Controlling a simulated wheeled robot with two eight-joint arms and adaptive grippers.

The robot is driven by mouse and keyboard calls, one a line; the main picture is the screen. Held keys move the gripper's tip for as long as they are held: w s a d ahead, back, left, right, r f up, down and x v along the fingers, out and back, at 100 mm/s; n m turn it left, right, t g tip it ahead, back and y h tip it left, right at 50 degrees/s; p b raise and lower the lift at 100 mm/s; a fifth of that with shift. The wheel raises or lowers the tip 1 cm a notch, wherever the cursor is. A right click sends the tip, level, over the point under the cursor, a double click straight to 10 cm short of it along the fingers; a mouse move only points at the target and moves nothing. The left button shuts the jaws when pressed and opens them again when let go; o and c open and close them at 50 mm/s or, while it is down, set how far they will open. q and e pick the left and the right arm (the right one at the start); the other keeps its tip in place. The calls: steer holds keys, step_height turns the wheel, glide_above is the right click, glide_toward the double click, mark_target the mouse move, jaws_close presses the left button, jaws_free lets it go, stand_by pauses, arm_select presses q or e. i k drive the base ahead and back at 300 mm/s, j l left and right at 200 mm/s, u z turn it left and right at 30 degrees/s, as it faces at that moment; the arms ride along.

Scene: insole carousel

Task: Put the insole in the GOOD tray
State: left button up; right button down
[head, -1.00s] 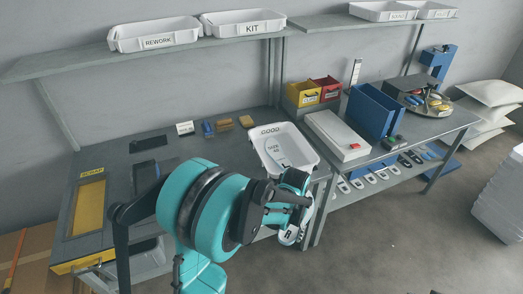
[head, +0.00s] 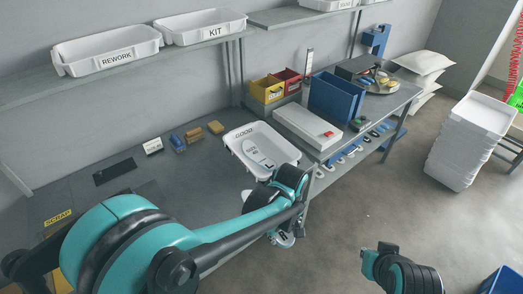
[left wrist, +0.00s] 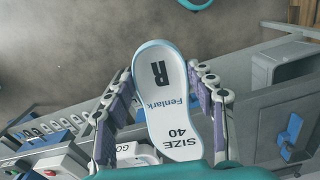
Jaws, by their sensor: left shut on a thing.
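My left gripper (head: 288,190) is shut on a white insole (head: 284,240) with a teal edge. In the left wrist view the held insole (left wrist: 163,75) sits between the two fingers (left wrist: 165,105) and reads R, Fenlark, SIZE 40. In the head view it is mostly hidden behind the gripper, beside the table's front edge. The white GOOD tray (head: 237,143) stands on the table just behind the gripper, with another insole (head: 259,153) marked L lying in it. My right gripper (head: 378,262) is at the lower right over the floor; its fingers are too unclear to judge.
REWORK (head: 105,60) and KIT (head: 203,33) trays stand on the shelf above. A white box (head: 307,127), a blue bin (head: 337,97) and yellow and red bins are right of the GOOD tray. Stacked white trays (head: 470,140) stand on the floor at right.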

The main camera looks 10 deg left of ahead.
mark_target(269, 150)
steer(key=i, duration=1.4)
